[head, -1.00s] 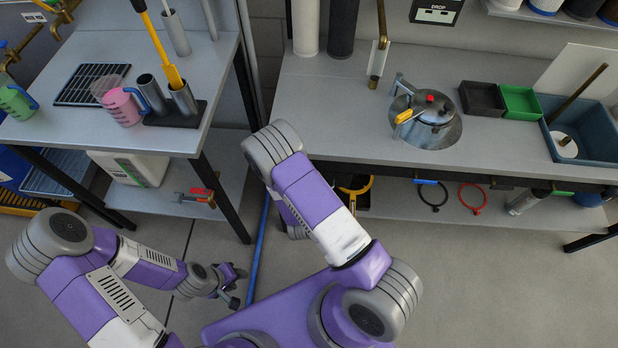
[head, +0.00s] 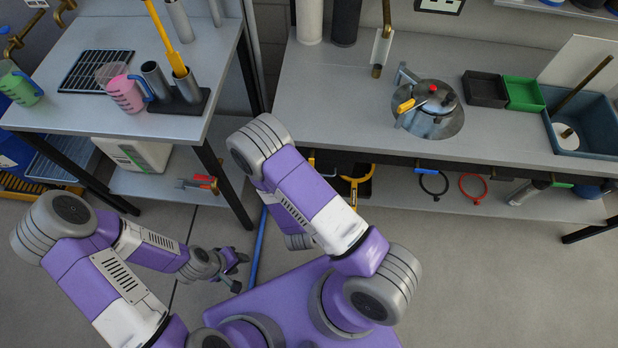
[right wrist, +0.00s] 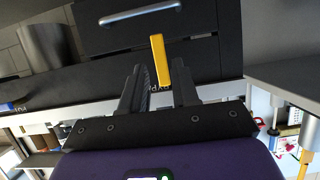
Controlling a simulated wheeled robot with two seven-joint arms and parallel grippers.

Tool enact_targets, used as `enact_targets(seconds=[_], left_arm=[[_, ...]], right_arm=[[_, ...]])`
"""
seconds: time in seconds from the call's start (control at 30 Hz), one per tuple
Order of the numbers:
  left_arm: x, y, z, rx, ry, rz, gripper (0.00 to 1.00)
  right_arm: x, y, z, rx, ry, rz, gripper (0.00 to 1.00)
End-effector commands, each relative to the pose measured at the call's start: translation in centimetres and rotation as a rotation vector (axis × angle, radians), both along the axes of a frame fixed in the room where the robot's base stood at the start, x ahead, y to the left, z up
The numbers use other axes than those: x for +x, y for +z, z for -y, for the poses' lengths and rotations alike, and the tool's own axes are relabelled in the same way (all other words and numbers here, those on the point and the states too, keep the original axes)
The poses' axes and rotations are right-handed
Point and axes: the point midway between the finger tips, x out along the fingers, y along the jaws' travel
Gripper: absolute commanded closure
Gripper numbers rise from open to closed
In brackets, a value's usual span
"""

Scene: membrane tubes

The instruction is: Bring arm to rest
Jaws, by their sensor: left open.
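My left gripper (head: 240,270) is in the head view at the lower left, low over the floor. Its fingers are apart and nothing shows between them. The left arm is folded beside my purple base. My right arm is bent in the middle of the head view, and its forearm hides the right gripper there. In the right wrist view the right gripper (right wrist: 160,80) has its two dark fingers apart. A yellow bar (right wrist: 160,60) shows in the gap, in front of a dark drawer front; I see no finger clearly pressing on it.
The left table (head: 75,115) holds a pink cup (head: 125,95), a green cup (head: 18,88) and metal tubes (head: 187,87). The right bench (head: 330,100) holds a lidded pot (head: 430,105) and trays. A shelf (head: 400,195) runs below it. Floor is clear at lower right.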

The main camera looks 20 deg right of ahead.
Motion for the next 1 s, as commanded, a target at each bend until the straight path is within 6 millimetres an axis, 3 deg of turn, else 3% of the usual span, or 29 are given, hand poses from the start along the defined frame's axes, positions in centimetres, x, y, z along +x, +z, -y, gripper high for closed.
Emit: enact_targets(seconds=[0.37, 0.47, 0.57, 0.7, 0.77, 1.0], left_arm=[[0.0, 0.0, 0.0, 0.0, 0.0, 0.0, 0.57], [0.0, 0.0, 0.0, 0.0, 0.0, 0.0, 0.57], [0.0, 0.1, 0.0, 0.0, 0.0, 0.0, 0.57], [0.0, 0.4, 0.0, 0.0, 0.0, 0.0, 0.57], [0.0, 0.4, 0.0, 0.0, 0.0, 0.0, 0.57], [0.0, 0.7, 0.0, 0.0, 0.0, 0.0, 0.57]], right_arm=[[0.0, -0.1, 0.0, 0.003, -0.001, -0.003, 0.7], [-0.3, -1.1, 0.0, 0.039, -0.008, -0.052, 0.7], [-1.3, -3.5, -0.4, 0.136, -0.012, -0.182, 0.7], [-3.9, -7.4, -2.7, 0.35, 0.036, -0.454, 0.7], [-5.2, -8.4, -4.2, 0.442, 0.085, -0.568, 0.7], [-9.7, -8.1, -8.5, 0.688, 0.349, -0.893, 0.7]])
